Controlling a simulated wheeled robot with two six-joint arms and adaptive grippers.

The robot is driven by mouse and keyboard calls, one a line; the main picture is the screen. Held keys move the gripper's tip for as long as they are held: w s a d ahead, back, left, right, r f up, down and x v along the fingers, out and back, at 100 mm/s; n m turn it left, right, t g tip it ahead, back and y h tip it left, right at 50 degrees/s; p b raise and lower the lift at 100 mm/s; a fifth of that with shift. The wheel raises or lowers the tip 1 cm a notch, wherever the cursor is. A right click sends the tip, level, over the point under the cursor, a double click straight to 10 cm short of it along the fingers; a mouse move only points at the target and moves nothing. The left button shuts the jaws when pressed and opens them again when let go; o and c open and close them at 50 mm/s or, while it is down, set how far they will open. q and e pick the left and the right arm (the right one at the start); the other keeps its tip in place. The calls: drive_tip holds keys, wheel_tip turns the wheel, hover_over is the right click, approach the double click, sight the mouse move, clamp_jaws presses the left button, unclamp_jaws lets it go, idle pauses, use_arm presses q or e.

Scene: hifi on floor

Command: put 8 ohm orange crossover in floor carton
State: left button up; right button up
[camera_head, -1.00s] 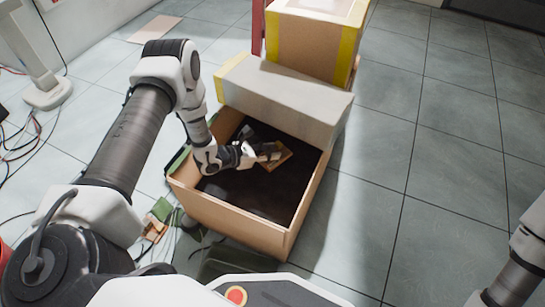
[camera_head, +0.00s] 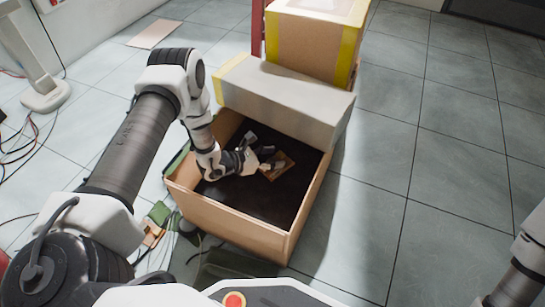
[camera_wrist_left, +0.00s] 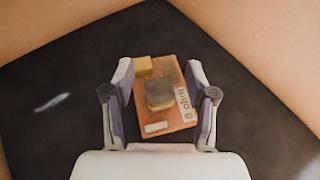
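The orange crossover (camera_head: 279,166) is a small orange board inside the floor carton (camera_head: 230,223). In the left wrist view, the crossover (camera_wrist_left: 163,98) shows a dark block, a yellowish part and a label with "8 ohm". It sits askew between the fingers of my left gripper (camera_wrist_left: 160,85), over the dark carton bottom. My left gripper also shows in the head view (camera_head: 268,161), low inside the carton. Its fingers are spread, with narrow gaps beside the board. Whether the board rests fully on the bottom is hard to tell. My right gripper is out of view.
A long grey box (camera_head: 285,98) lies along the carton's far side, with a yellow-edged box (camera_head: 310,45) behind it. Green and orange parts (camera_head: 157,222) and cables lie left of the carton. The floor to the right (camera_head: 440,150) is clear.

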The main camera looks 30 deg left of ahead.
use_arm(q)
drive_tip(key=shift+r, duration=0.25)
drive_tip(key=shift+s+a+r+p, duration=0.25)
drive_tip(key=shift+r+p, duration=0.2)
drive_tip(key=shift+p, duration=0.2)
drive_tip(key=shift+s+a+r+p, duration=0.15)
drive_tip(key=shift+s+r+p, duration=0.1)
drive_tip(key=shift+r+p, duration=0.3)
drive_tip(key=p+v, duration=0.4)
drive_tip(key=v, duration=0.6)
drive_tip(key=shift+s+f, duration=0.25)
drive_tip(key=shift+a, duration=0.1)
drive_tip(key=shift+r+p, duration=0.1)
drive_tip(key=shift+p, duration=0.2)
